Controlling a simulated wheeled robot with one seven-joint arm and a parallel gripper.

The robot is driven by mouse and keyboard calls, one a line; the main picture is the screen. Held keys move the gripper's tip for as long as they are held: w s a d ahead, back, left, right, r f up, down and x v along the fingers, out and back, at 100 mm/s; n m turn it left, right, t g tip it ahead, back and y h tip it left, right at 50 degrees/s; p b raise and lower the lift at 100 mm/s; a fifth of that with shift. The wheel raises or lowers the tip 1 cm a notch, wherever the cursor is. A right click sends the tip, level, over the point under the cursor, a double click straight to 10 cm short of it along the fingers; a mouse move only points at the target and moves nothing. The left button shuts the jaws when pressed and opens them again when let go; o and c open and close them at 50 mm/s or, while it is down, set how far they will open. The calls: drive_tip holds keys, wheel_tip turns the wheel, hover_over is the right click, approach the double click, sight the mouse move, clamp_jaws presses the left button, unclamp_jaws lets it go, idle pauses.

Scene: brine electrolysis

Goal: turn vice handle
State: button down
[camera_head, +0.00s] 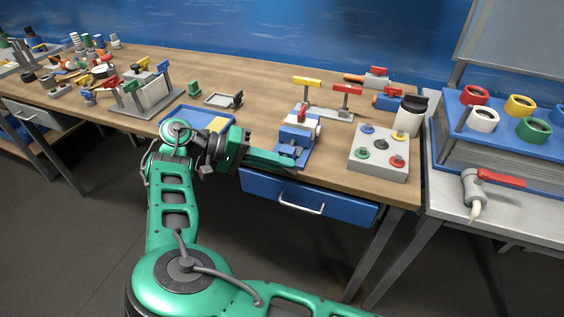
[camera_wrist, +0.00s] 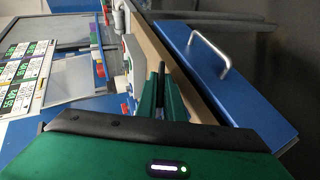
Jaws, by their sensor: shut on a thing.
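The blue and grey vice (camera_head: 297,138) stands near the front edge of the wooden workbench. My gripper (camera_head: 292,162) reaches in from the left, low at the vice's front end. Its green fingers (camera_wrist: 160,92) show close together in the wrist view, with a thin dark strip between them. They are shut on the vice handle, which the fingers mostly hide. The handle's exact angle cannot be told.
A blue drawer (camera_head: 310,198) with a metal pull sits below the bench edge, close under my gripper. A grey box with coloured terminals (camera_head: 379,151) stands right of the vice. A blue tray (camera_head: 195,119) lies left, behind my arm. Red and yellow handled fixtures stand behind the vice.

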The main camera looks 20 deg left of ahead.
drive_tip(key=shift+f+h, duration=0.15)
drive_tip(key=shift+h, duration=0.15)
idle(0.4)
drive_tip(key=c, duration=2.2)
unclamp_jaws()
drive_tip(key=shift+o, duration=0.2)
drive_tip(key=shift+w, duration=0.1)
